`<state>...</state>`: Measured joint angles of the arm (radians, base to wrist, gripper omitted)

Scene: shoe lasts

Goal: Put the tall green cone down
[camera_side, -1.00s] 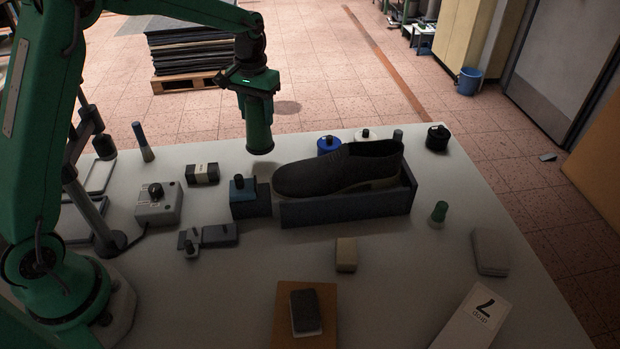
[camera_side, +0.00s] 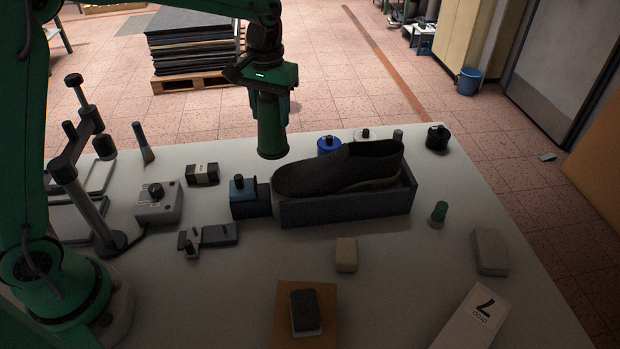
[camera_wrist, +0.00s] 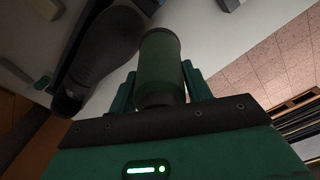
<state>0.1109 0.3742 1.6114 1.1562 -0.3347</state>
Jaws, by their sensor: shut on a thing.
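My gripper (camera_side: 268,92) is shut on the tall green cone (camera_side: 272,130) and holds it in the air, upright, with its dark rim downward. The cone hangs to the left of the dark shoe (camera_side: 338,168), above the far part of the table, and appears clear of the tabletop. In the wrist view the green cone (camera_wrist: 160,62) stands out between the two green fingers of my gripper (camera_wrist: 160,84), with the shoe (camera_wrist: 105,45) to its left.
The shoe rests in a dark open tray (camera_side: 345,208). A blue-topped block (camera_side: 247,198) stands left of it, and blue, white and black spools behind. A small green cone (camera_side: 439,212) stands at right. A tan block (camera_side: 346,254) lies in front; bare table surrounds it.

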